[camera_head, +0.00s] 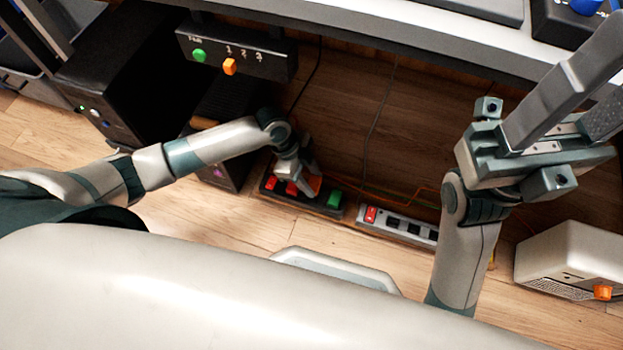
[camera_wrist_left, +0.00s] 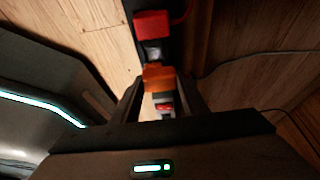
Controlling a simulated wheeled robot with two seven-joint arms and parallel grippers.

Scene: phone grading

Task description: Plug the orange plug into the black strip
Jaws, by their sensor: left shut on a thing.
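The black strip (camera_head: 262,190) lies on the floor under the desk, with red pieces (camera_head: 271,183) and a green plug (camera_head: 334,199) along it. My left gripper (camera_head: 306,181) is over the strip, shut on the orange plug (camera_head: 316,183). In the left wrist view the orange plug (camera_wrist_left: 157,78) sits between the fingertips, in line with the black strip (camera_wrist_left: 147,14) and close to a pale socket. I cannot tell whether the plug's prongs are in a socket. My right gripper (camera_head: 590,95) is raised at the right, open and empty, its fingers pointing up.
A white strip (camera_head: 425,233) with a red switch (camera_head: 371,214) lies right of the black one. A black computer case (camera_head: 120,75) stands left, and a pale box (camera_head: 570,255) with an orange part stands right. A button panel (camera_head: 240,55) hangs under the desk edge. Thin cables run behind the strips.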

